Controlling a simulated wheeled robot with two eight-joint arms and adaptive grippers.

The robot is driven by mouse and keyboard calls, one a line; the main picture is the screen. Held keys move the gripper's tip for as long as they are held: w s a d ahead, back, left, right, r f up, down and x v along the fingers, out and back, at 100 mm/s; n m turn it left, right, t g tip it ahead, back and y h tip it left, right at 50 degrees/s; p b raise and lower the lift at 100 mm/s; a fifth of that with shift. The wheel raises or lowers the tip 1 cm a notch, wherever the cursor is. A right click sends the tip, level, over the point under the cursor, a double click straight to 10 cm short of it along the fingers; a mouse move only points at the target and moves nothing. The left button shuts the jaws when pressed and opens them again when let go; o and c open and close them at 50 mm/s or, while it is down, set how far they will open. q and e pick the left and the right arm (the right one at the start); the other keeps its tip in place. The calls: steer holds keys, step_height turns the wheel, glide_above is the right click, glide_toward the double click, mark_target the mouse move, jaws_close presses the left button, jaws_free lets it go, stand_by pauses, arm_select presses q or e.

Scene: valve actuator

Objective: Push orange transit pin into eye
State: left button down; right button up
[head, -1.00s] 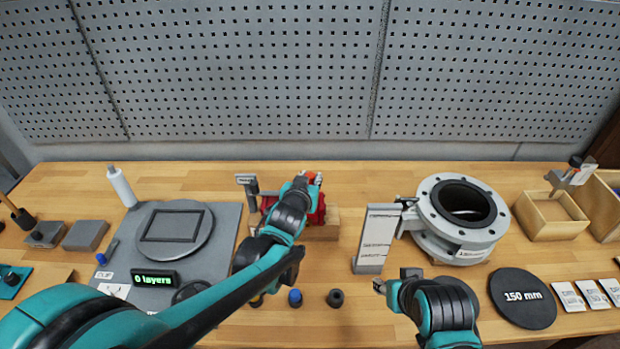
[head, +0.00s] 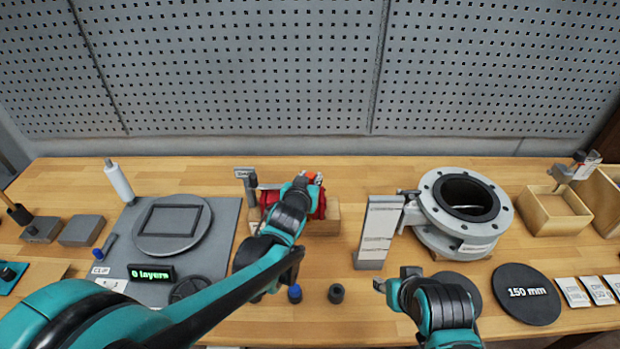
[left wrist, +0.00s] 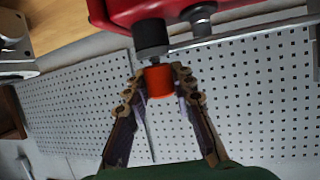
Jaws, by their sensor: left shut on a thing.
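The orange transit pin (left wrist: 159,80) is between my left gripper's fingers in the left wrist view, right at the dark stub on the red actuator (left wrist: 165,12). In the head view only a bit of orange (head: 310,176) shows past my left gripper (head: 308,180), and the red actuator (head: 320,205) is partly hidden behind my arm. My left gripper is shut on the pin. The eye is hidden, so I cannot tell how deep the pin sits. My right gripper (head: 395,280) is open and empty over the front of the bench.
A grey flanged valve body (head: 463,240) stands right of the actuator, with a labelled upright plate (head: 378,235) between them. A blue cap (head: 295,294) and a dark cap (head: 336,293) lie in front. A black 150 mm disc (head: 525,293) and an open wooden box (head: 553,215) are at right.

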arm_select(q)
steer(key=shift+f, duration=0.4)
steer(key=c, duration=1.2)
jaws_free()
steer(key=v, duration=1.2)
steer(key=shift+a+r, duration=0.1)
steer(key=s+a+f+n+g+y, duration=0.1)
steer(key=s+a+f+g, duration=0.2)
steer(key=s+a+f, duration=0.2)
steer(key=s+a+f+n+g+y+b, duration=0.1)
steer(key=s+a+f+g, duration=0.2)
steer(key=s+a, duration=0.7)
step_height(320, 180, down, 2)
steer(key=shift+s+a+f+y, duration=0.15)
steer(key=shift+s+y, duration=0.25)
steer(key=shift+s, duration=0.75)
